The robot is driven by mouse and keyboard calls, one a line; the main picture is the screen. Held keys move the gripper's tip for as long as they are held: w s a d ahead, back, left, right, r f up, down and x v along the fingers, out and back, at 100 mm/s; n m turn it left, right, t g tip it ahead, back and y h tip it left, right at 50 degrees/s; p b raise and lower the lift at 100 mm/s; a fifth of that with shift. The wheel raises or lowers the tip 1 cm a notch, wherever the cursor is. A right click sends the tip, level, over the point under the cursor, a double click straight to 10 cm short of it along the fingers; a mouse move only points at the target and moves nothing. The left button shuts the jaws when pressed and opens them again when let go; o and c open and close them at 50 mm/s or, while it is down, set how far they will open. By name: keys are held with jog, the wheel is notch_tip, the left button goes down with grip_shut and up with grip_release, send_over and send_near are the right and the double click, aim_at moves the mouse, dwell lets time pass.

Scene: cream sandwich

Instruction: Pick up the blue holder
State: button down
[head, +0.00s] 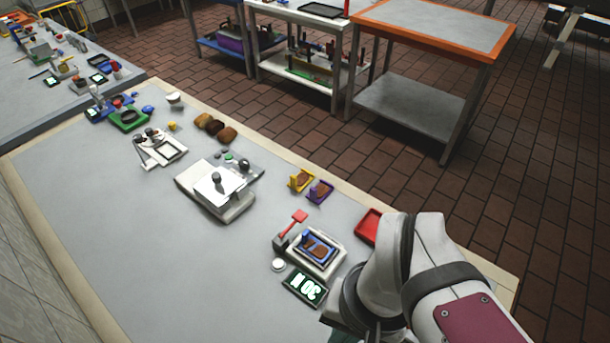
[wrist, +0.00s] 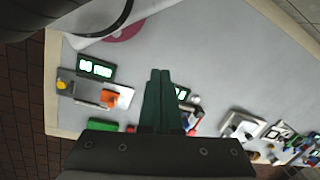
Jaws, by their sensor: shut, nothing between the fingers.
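The blue holder (head: 321,243) sits in the white press-like device at the right part of the table in the head view. It holds something brown. In the wrist view, my gripper's green fingers (wrist: 160,73) are together with nothing between them. In the head view my arm is at the lower right, to the right of and nearer than the holder. Only a sliver of green gripper shows at the bottom edge there. The fingers hide part of the table in the wrist view, and I cannot clearly make out the blue holder there.
A red lever (head: 299,216) stands beside the device, with a lit display (head: 304,287) in front. A yellow holder (head: 300,180) and a purple holder (head: 320,192) lie behind it. A red tray (head: 368,226) is near my arm. The table's near left part is clear.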

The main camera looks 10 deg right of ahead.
jog(key=c, duration=1.5)
grip_release()
jog(key=shift+c, duration=0.2)
jog(key=o, duration=0.7)
